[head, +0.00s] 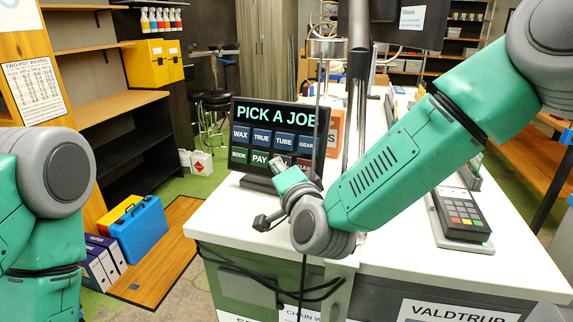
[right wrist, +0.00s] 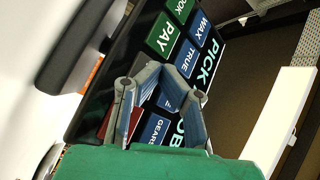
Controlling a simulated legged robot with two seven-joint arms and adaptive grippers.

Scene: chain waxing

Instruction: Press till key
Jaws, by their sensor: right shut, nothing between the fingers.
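The till screen (head: 272,143) stands on the white counter, headed PICK A JOB, with blue and green keys in two rows. WAX, TRUE, TUBE, GEARS, BOOK and PAY can be read; a red key is partly hidden. My right gripper (head: 290,180) is in front of the screen's lower edge, covering part of the lower row. In the right wrist view its fingers (right wrist: 160,72) are shut and empty, in front of the screen (right wrist: 182,52), with tips near the PAY and TRUE keys. Contact cannot be told. My left gripper is out of view.
A card terminal (head: 463,214) with a keypad stands on the counter at the right. An orange box (head: 336,133) and upright metal poles stand behind the screen. Black cables hang over the counter's front.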

